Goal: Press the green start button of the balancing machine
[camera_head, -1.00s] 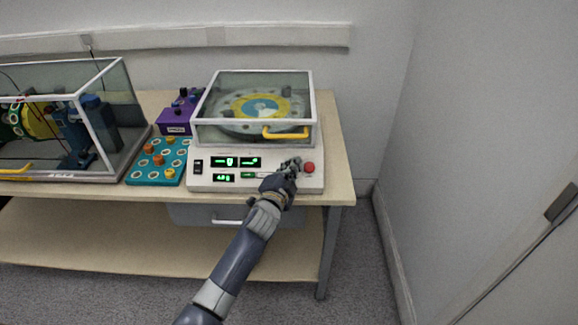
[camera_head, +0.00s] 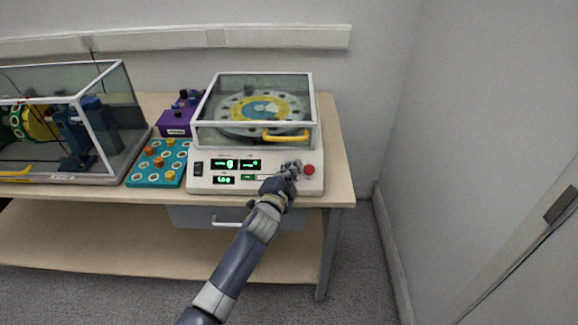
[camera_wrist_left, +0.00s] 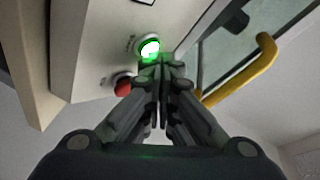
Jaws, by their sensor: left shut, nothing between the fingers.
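The balancing machine (camera_head: 200,183) is a white box with a front panel and a clear lid, on the right of the bench. Its green start button (camera_wrist_left: 149,48) glows in the left wrist view, just beyond my fingertips; in the head view my gripper hides it. A red button (camera_head: 309,169) is to its right in the head view, and it also shows in the wrist view (camera_wrist_left: 123,87). My left gripper (camera_head: 292,167) is shut and empty, its tips at the panel by the green button. Contact cannot be told. My right gripper is not in view.
The machine's closed lid has a yellow handle (camera_head: 286,136) above the panel. A teal board with knobs (camera_head: 148,179), a purple box (camera_head: 177,117) and a clear-walled case (camera_head: 106,122) stand to the left. Right of the bench is open floor, then a wall.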

